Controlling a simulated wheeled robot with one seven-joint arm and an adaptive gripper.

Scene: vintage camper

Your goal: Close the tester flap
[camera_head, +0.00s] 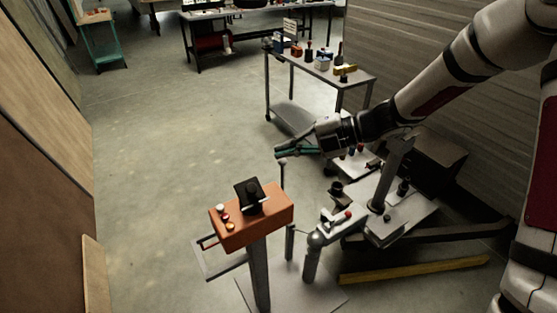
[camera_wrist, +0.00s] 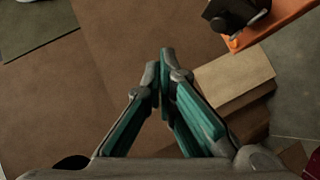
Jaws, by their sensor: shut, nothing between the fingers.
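The tester is an orange box (camera_head: 240,222) on a grey post, with several small coloured buttons at its left end. Its black flap (camera_head: 243,188) stands tilted up from the top, beside a dark round part. My gripper (camera_head: 279,154) has teal fingers and is shut and empty. In the head view it appears up and to the right of the tester, apart from it. In the wrist view the shut fingertips (camera_wrist: 163,72) point up the picture, and the orange box (camera_wrist: 283,16) with a black part (camera_wrist: 236,14) shows at the top right corner.
A grey machine with a round column (camera_head: 385,180) stands right of the tester. A metal cart (camera_head: 345,78) with small items is behind my gripper. A yellow bar (camera_head: 415,270) lies low at right. Brown panels (camera_head: 40,160) line the left; the floor between is clear.

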